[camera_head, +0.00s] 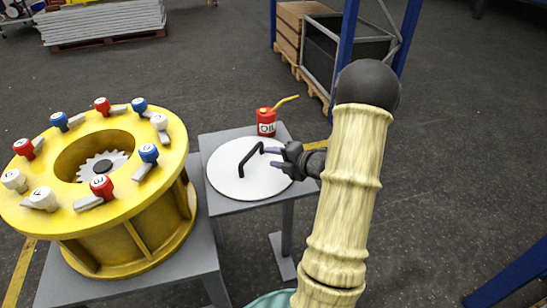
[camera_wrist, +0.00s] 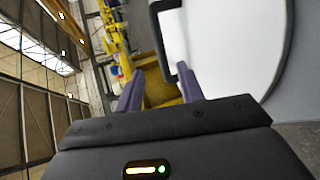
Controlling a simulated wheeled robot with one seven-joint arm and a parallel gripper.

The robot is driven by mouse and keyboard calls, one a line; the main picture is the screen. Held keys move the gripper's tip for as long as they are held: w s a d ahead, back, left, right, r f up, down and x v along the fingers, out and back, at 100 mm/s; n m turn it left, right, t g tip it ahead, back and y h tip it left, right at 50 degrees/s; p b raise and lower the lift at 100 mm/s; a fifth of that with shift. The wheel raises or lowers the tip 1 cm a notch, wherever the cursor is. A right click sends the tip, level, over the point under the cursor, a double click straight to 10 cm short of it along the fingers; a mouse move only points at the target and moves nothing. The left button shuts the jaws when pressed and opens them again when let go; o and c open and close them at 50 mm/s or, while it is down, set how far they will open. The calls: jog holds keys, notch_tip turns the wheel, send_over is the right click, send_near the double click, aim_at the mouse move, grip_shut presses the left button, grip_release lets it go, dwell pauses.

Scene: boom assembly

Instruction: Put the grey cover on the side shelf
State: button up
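The grey cover (camera_head: 225,172) is a pale round disc lying flat on the small side shelf (camera_head: 236,206). Its black bar handle (camera_head: 249,161) stands up from the middle. My gripper (camera_head: 272,157) is at the right of the handle, over the disc, its fingertips close to the handle's far end. In the wrist view the two purple fingers (camera_wrist: 163,82) are apart. The handle (camera_wrist: 157,30) and the cover's pale face (camera_wrist: 235,45) show just beyond them. I cannot tell whether the fingers touch the handle.
A red oil can (camera_head: 266,122) stands on the shelf behind the cover. To the left, a yellow drum (camera_head: 135,238) with several red, blue and white knobs stands on a grey table (camera_head: 185,272). A blue rack (camera_head: 347,40) with crates stands behind. The floor at right is mostly clear.

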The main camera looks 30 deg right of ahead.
jog(key=a+m+h, duration=0.1)
jog(key=w+a+m+g+h, duration=0.1)
jog(key=m, duration=0.1)
jog(key=a+r+m+h, duration=0.1)
jog(key=m, duration=0.1)
jog(key=shift+w+a+g, duration=0.4)
jog(key=s+a+r+m+g+h, duration=0.1)
jog(key=s+a+m+g, duration=0.7)
jog(key=s+a+m, duration=0.9)
jog(key=shift+s+a+r+m+g+h, duration=0.3)
jog(key=shift+s+a+r+g+h, duration=0.15)
jog(key=shift+s+a, duration=0.3)
jog(key=shift+d, duration=0.15)
